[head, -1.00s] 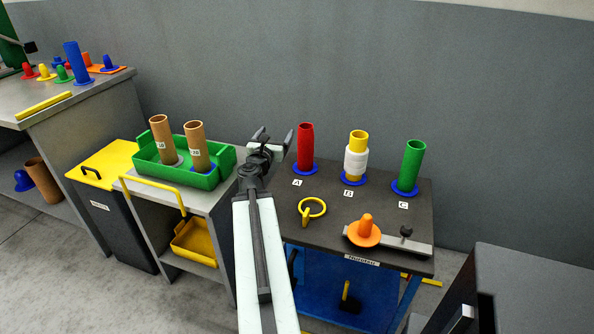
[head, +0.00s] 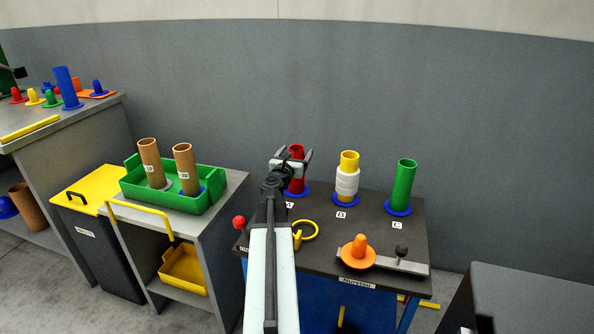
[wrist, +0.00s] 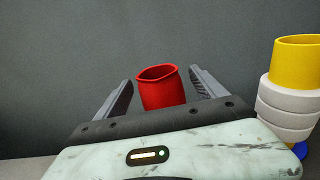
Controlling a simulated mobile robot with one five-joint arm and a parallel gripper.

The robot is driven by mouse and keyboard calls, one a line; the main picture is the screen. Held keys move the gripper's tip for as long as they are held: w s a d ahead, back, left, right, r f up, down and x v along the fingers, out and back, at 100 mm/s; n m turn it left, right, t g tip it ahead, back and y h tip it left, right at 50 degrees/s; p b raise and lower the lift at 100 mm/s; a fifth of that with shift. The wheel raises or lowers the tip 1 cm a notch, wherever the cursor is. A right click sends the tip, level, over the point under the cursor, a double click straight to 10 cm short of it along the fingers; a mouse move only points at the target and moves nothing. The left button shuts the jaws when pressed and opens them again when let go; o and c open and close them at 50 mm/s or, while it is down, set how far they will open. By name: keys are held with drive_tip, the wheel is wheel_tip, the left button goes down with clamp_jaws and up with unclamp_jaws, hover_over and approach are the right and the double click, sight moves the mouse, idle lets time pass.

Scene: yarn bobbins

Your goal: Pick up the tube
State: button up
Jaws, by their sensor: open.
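A red tube (head: 296,154) stands upright on a blue base above label A on the dark table. My gripper (head: 291,156) is open in front of it and hides part of it in the head view. In the wrist view the red tube (wrist: 162,88) shows between the two open fingers of my gripper (wrist: 160,95), with a gap on each side. Its lower part is hidden there by the gripper body. A yellow tube with white wrapping (head: 347,180) stands at B, and a green tube (head: 403,184) stands at C. Two brown tubes (head: 151,164) stand in the green tray.
The dark table (head: 320,262) also holds a yellow ring (head: 304,232) and an orange cone (head: 357,247) on a grey bar. The green tray (head: 168,197) is on a grey cart to the left. A dark cabinet (head: 530,295) stands at the front right.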

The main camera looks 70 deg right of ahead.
drive_tip(key=shift+d, duration=0.1)
clamp_jaws()
wheel_tip(320, 180, up, 10)
drive_tip(key=p, duration=1)
wheel_tip(320, 180, up, 22)
drive_tip(key=p, duration=2.1)
drive_tip(key=shift+f, duration=0.25)
